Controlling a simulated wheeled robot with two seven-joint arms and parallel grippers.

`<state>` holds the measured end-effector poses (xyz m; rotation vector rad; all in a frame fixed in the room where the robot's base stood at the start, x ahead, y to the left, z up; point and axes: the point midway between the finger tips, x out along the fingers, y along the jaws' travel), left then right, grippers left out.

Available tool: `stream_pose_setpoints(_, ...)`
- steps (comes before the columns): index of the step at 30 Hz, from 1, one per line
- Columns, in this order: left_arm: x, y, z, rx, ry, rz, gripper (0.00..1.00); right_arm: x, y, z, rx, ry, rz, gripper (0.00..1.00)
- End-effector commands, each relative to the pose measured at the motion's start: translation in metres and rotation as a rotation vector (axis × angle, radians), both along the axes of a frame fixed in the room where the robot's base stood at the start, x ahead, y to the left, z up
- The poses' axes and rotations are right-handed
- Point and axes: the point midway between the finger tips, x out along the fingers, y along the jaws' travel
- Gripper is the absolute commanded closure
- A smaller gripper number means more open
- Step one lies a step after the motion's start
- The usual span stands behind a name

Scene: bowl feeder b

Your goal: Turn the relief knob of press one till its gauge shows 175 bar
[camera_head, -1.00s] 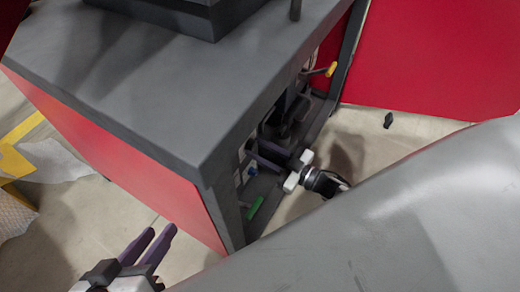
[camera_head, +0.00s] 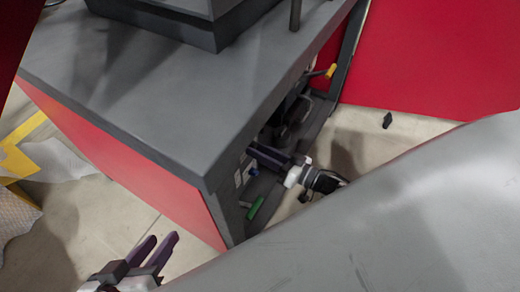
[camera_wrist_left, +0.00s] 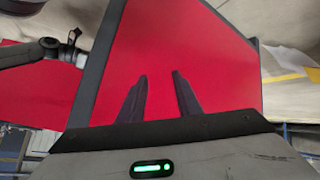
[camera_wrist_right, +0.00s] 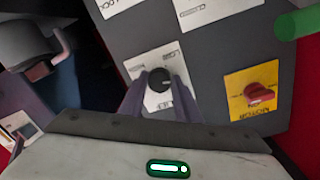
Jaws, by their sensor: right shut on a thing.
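A round black knob (camera_wrist_right: 159,79) sits on a white, partly covered label plate on the grey panel in the right wrist view; I take it for the relief knob. My right gripper (camera_wrist_right: 160,82) is shut on it, one dark finger on each side. In the head view my right gripper (camera_head: 252,158) reaches into the open side of the press (camera_head: 150,90), and the knob is hidden there. My left gripper (camera_head: 160,240) is open and empty, low beside the red side of the press; its parted fingers also show in the left wrist view (camera_wrist_left: 161,77). No gauge reading is visible.
A red switch (camera_wrist_right: 259,94) on a yellow plate marked MOTOR is right of the knob. A green bar (camera_wrist_right: 297,23) sticks out at the upper right. A yellow-tipped lever (camera_head: 331,70) and a large red panel (camera_head: 430,55) are beyond my right gripper.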

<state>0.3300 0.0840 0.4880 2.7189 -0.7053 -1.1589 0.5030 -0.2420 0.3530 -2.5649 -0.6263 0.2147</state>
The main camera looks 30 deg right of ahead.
Motion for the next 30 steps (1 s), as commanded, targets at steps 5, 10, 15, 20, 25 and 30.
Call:
stream_pose_setpoints(5, 0.0012, 0.0015, 0.0008, 0.008, -0.001, 0.002, 0.69, -0.0004, -0.0004, 0.0007, 0.144, 0.086, 0.001, 0.93)
stream_pose_setpoints(10, 0.0012, 0.0024, -0.0012, 0.013, 0.003, 0.002, 0.69, -0.0008, -0.0002, 0.0007, 0.282, 0.169, 0.001, 0.93)
stream_pose_setpoints(15, 0.0010, 0.0025, -0.0034, 0.013, 0.006, 0.002, 0.69, -0.0009, -0.0005, 0.0009, 0.421, 0.250, 0.000, 0.93)
stream_pose_setpoints(20, 0.0010, 0.0018, -0.0042, 0.009, 0.006, 0.001, 0.69, -0.0008, -0.0005, 0.0011, 0.551, 0.328, 0.000, 0.93)
stream_pose_setpoints(25, 0.0022, 0.0002, 0.0000, -0.003, -0.006, 0.002, 0.69, -0.0007, -0.0005, 0.0016, 0.690, 0.408, 0.000, 0.93)
stream_pose_setpoints(30, 0.0034, -0.0014, 0.0034, -0.014, -0.018, 0.002, 0.69, -0.0010, -0.0008, 0.0015, 0.814, 0.482, 0.000, 0.93)
